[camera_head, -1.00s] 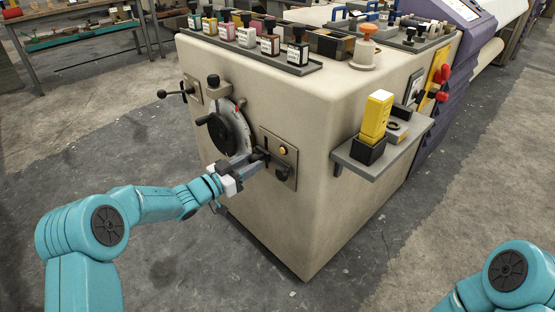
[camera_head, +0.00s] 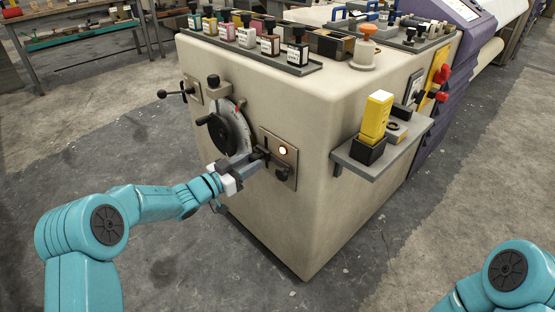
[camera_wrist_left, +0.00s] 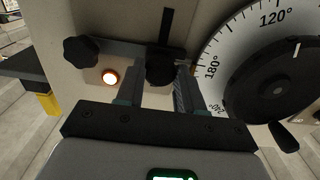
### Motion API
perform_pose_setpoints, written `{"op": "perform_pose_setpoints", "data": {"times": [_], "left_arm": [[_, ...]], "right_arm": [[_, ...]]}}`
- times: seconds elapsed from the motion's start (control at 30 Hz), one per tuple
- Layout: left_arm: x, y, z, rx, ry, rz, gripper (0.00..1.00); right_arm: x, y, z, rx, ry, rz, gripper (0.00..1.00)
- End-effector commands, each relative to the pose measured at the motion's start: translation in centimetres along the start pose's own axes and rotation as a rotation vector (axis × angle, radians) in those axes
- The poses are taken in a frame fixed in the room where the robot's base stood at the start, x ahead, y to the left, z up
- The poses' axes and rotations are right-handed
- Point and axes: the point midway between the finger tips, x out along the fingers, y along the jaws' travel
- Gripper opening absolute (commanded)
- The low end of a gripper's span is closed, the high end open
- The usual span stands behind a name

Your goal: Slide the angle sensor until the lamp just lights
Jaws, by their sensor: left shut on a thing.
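The angle sensor (camera_wrist_left: 160,68) is a dark block on a plate, beside the white degree dial (camera_wrist_left: 225,55). My left gripper (camera_head: 258,160) reaches it from the left in the head view and is shut on it; in the wrist view its two fingers (camera_wrist_left: 158,90) stand on either side of the block. The lamp (camera_head: 283,151) on the same plate glows bright, and in the wrist view the lamp (camera_wrist_left: 110,77) is lit warm white. The dial's dark hub and handle (camera_head: 222,130) show left of the plate. My right gripper is out of view.
A shelf (camera_head: 350,162) with a yellow block (camera_head: 376,115) juts out on the machine's right face. A tray of several small stamps (camera_head: 300,68) lies on top. A black knob (camera_wrist_left: 81,52) is beside the lamp. The floor in front is clear.

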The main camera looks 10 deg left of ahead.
Motion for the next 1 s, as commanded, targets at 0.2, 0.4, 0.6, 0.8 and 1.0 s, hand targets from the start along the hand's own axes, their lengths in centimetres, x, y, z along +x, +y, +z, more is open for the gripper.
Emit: {"op": "perform_pose_setpoints", "data": {"times": [0.2, 0.4, 0.6, 0.8, 1.0], "left_arm": [[0.0, -0.1, -0.1, 0.001, 0.002, -0.001, 0.57], [0.0, -0.1, 0.0, 0.000, 0.001, -0.001, 0.64], [-0.7, -0.1, 0.0, -0.001, -0.001, -0.002, 0.64], [-2.9, -0.1, 0.0, -0.001, -0.001, -0.002, 0.64], [-5.1, -0.1, 0.0, -0.001, -0.001, -0.002, 0.64]], "right_arm": [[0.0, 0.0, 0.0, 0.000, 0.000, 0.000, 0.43], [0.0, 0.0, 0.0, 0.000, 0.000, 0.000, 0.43], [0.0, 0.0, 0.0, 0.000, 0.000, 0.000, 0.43], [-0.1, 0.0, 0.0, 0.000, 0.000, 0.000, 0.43], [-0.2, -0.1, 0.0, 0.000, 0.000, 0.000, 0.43]]}}
